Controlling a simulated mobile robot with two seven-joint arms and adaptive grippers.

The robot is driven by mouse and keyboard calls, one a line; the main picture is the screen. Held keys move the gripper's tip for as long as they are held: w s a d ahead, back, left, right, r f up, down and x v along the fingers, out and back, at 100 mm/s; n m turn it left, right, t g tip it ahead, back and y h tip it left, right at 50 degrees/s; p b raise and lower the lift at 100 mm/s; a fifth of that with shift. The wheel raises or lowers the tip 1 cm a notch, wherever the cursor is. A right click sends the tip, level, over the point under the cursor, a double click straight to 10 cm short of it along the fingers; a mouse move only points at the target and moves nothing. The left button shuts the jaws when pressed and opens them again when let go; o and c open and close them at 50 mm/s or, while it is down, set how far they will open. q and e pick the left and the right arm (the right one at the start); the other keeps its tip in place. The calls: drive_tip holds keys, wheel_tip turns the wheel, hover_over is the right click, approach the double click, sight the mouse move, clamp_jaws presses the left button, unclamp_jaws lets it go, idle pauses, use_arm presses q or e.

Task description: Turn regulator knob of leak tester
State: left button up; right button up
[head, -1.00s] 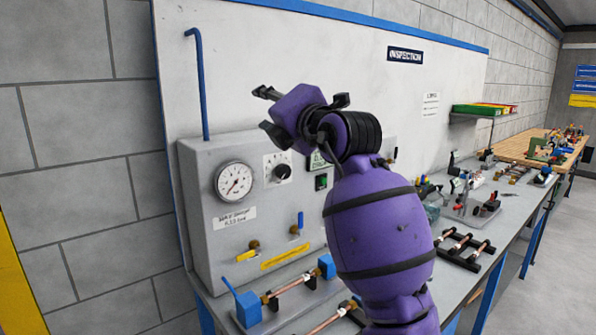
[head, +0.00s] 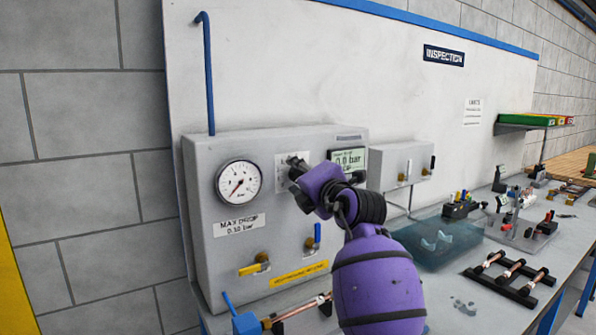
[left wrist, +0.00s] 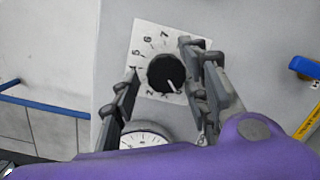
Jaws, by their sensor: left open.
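The leak tester (head: 205,255) is a grey box on the bench with a round pressure gauge (head: 239,181). Its regulator knob (left wrist: 166,74) is black with a white pointer mark, on a white numbered dial plate (left wrist: 150,37). In the head view my left gripper (head: 297,180) is in front of the dial plate and hides the knob. In the left wrist view the open fingers of my left gripper (left wrist: 158,60) stand to either side of the knob. I cannot tell whether they touch it. The gauge also shows at the bottom of the wrist view (left wrist: 146,137). My right gripper is not in view.
Below the dial are a yellow-handled valve (head: 255,266) and a blue-handled valve (head: 314,239). A display (head: 350,160) sits right of the gripper.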

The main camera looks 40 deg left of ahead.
use_arm(q)
drive_tip(key=shift+w+a, duration=0.15)
drive_tip(key=shift+a, duration=0.15)
drive_tip(key=c, duration=1)
drive_tip(key=shift+m, duration=0.3)
